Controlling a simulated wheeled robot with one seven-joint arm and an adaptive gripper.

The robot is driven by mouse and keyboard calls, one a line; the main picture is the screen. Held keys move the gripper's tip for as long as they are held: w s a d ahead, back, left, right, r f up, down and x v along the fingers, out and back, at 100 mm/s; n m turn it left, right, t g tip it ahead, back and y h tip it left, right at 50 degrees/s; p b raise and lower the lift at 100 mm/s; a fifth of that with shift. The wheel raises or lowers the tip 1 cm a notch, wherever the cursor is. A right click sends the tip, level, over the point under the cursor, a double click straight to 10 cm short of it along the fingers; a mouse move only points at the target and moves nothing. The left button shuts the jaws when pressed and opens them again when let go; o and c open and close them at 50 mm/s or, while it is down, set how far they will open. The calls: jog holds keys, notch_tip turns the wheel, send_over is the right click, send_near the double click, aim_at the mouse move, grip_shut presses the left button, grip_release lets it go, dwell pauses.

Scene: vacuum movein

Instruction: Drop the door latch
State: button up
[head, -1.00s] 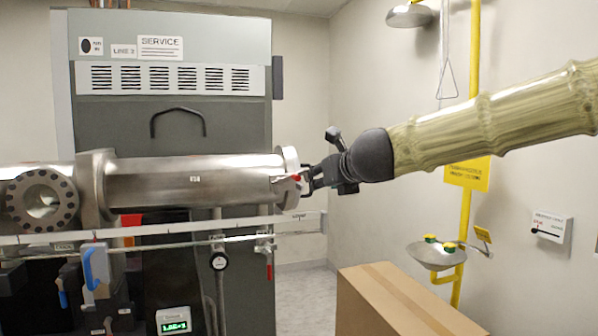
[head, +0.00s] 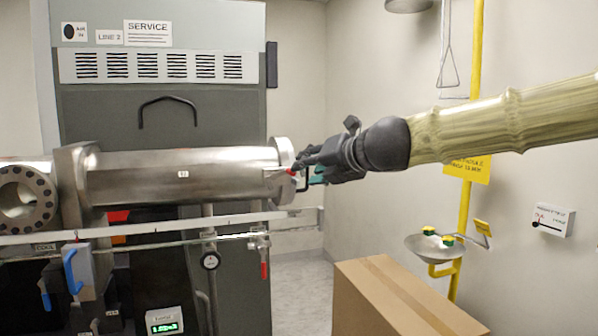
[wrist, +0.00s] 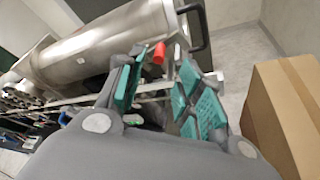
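A steel cylindrical chamber (head: 180,175) lies level, with a door flange (head: 283,158) at its right end. A small red-tipped lever (head: 291,172), which looks like the door latch, sits at that end. In the wrist view the red tip (wrist: 159,53) appears between my finger ends, and I cannot tell whether they touch it. My gripper (head: 306,167) is just right of the door flange. In the wrist view my gripper (wrist: 160,78) is open, its teal-padded fingers apart with nothing held between them. A dark bar handle (wrist: 205,28) shows beyond the right finger.
A rail (head: 150,228) and pipes run below the chamber. A grey service cabinet (head: 160,110) stands behind. A cardboard box (head: 390,300) stands below my arm. A yellow eyewash station (head: 436,248) is by the right wall.

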jog(key=x, duration=0.6)
jog(key=shift+p, duration=0.45)
jog(key=shift+w, duration=0.1)
grip_shut()
